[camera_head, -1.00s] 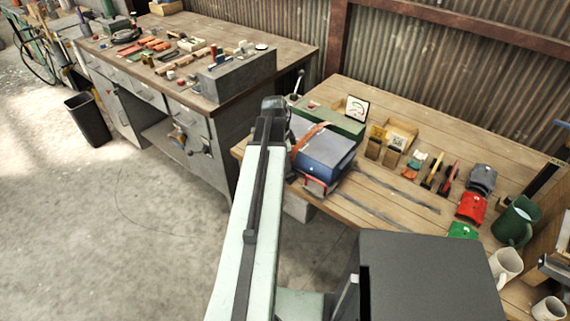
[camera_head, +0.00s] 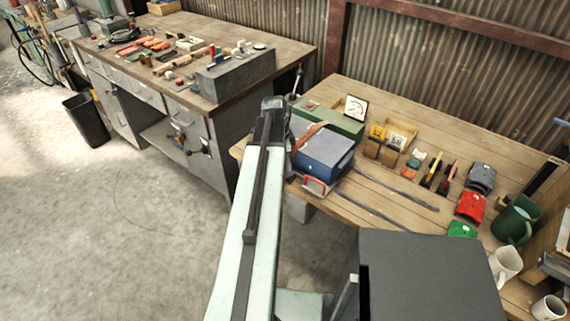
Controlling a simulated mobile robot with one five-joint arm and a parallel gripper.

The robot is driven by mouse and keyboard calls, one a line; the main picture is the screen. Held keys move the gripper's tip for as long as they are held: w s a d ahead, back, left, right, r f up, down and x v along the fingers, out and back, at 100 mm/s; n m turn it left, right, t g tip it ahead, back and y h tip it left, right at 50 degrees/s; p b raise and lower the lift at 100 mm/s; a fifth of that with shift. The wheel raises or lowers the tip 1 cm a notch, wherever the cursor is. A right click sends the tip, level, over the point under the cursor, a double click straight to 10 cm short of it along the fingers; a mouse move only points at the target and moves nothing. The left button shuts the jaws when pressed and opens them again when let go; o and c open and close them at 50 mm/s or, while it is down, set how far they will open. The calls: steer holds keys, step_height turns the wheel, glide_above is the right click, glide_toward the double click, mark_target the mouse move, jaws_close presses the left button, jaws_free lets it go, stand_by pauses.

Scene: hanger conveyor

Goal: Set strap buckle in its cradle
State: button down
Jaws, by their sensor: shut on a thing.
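An orange-brown strap (camera_head: 310,133) lies over a blue box (camera_head: 326,150) on the right bench. Its near end arches down the left side of the box toward the end of my arm. My gripper (camera_head: 284,135) is at the box's left side, shut on the strap's buckle end. My arm hides most of the fingers and the buckle, so I cannot see the grip clearly. A red bracket-like piece (camera_head: 317,186) stands at the box's front lower edge. I cannot tell whether it is the cradle.
A green case (camera_head: 335,119) stands just behind the blue box. Another cluttered workbench (camera_head: 285,62) is at the back left.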

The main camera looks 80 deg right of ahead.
steer(key=shift+f+b, duration=0.85)
steer(key=shift+f, duration=0.1)
steer(key=c, duration=1)
jaws_free()
steer(key=shift+r, duration=0.1)
steer(key=r+p, duration=0.5)
steer(key=w+r+p, duration=0.1)
steer(key=r+p, duration=0.1)
steer(key=p, duration=0.1)
steer(key=shift+a+r, duration=0.2)
steer(key=shift+r, duration=0.2)
steer(key=shift+f, duration=0.1)
